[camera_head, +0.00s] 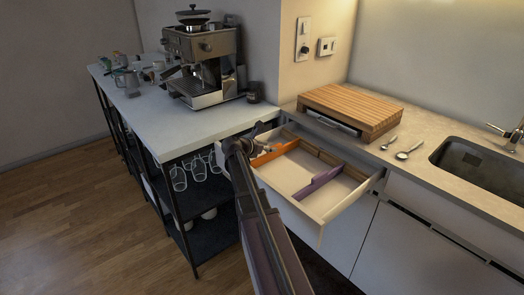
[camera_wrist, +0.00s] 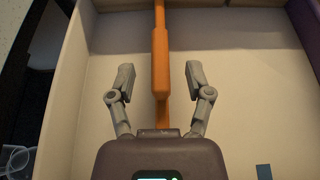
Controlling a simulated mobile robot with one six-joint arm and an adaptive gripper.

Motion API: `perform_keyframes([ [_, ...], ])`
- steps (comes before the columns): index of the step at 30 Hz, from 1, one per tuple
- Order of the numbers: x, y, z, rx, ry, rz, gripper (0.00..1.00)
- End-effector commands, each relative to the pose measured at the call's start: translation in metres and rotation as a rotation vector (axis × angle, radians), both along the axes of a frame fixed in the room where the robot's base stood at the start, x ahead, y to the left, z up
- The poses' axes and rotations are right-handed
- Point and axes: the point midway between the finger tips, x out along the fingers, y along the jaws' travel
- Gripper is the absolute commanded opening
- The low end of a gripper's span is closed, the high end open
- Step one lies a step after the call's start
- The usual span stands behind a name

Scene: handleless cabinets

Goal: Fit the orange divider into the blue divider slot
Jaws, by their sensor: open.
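The orange divider (camera_head: 275,153) is in the left part of the open drawer. In the wrist view the divider (camera_wrist: 160,63) runs down the middle of the picture, with a wider section near the fingertips. My gripper (camera_wrist: 161,84) is open, with one finger on each side of the divider and a visible gap to both. In the head view my gripper (camera_head: 262,147) is at the drawer's left side, partly hidden by my arm.
The drawer (camera_head: 290,175) also holds a purple divider (camera_head: 313,186). A wooden board (camera_head: 350,108) and spoons (camera_head: 402,155) lie on the counter above. A shelf unit with an espresso machine (camera_head: 203,63) and glasses (camera_head: 180,178) stands at left. The drawer's middle floor is clear.

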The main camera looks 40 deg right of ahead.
Motion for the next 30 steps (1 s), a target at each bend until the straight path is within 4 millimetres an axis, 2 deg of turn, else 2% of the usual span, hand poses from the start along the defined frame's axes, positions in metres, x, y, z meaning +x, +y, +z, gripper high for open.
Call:
perform_keyframes([
  [3,0.001,-0.013,-0.007,0.000,0.000,-0.002,0.66],
  [9,0.002,-0.023,-0.010,0.000,-0.001,-0.001,0.66],
  [20,0.002,-0.025,-0.010,0.000,0.000,0.000,0.66],
  [27,0.002,-0.025,-0.010,0.000,-0.001,-0.001,0.00],
  [30,0.002,-0.025,-0.010,0.000,-0.001,-0.001,0.00],
])
